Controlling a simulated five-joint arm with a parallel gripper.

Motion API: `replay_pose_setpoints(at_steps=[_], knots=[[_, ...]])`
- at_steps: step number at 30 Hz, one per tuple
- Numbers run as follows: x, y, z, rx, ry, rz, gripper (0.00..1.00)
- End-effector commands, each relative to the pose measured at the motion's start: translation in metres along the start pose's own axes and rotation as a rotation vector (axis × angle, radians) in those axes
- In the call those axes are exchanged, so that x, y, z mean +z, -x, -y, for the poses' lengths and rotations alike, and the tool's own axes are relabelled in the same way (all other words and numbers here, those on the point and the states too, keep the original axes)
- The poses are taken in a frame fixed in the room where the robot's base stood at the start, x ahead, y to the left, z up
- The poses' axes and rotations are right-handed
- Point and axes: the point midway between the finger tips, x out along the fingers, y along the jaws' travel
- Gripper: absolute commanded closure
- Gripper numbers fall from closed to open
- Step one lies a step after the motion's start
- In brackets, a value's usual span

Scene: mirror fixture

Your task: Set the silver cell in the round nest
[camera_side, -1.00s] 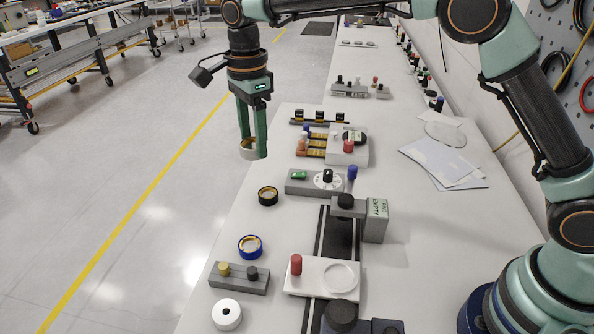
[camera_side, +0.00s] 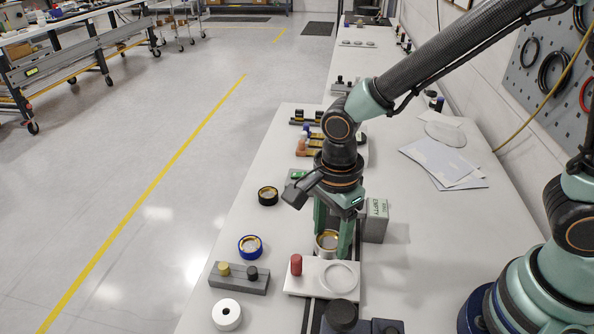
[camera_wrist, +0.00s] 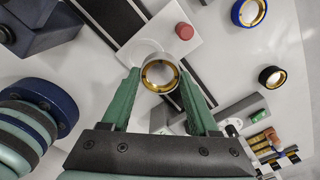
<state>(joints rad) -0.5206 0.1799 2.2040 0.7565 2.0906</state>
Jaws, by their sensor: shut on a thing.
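My gripper (camera_side: 332,243) is shut on the silver cell (camera_side: 327,241), a short silver ring with a gold inner rim. In the wrist view the silver cell (camera_wrist: 160,75) sits between the two green fingertips. The round nest (camera_side: 340,276) is a shallow circular recess in a white plate with a red knob (camera_side: 296,264). The cell is held just behind the nest in the side view, apart from it. In the wrist view the nest (camera_wrist: 139,50) shows partly, with the cell covering some of its edge.
A blue ring (camera_side: 250,247) and a black ring (camera_side: 268,195) lie left on the table. A grey block with two knobs (camera_side: 238,278) and a white disc (camera_side: 227,315) stand at the front left. A grey block marked EMPTY (camera_side: 376,220) stands close right of my gripper.

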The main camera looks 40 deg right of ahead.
Motion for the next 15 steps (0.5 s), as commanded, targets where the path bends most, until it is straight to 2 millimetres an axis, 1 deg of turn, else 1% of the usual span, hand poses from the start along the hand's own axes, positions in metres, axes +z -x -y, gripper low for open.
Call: replay_pose_setpoints(at_steps=[1, 3, 6, 11, 15], knots=[[-0.003, -0.003, -0.008, 0.0, 0.001, 0.0, 0.97], [-0.006, -0.007, -0.016, -0.001, 0.0, 0.0, 0.97], [-0.009, -0.01, -0.023, 0.0, 0.0, 0.0, 0.97], [-0.01, -0.016, -0.026, 0.001, -0.001, -0.001, 0.97], [-0.01, -0.026, -0.026, 0.003, -0.001, -0.002, 0.97]])
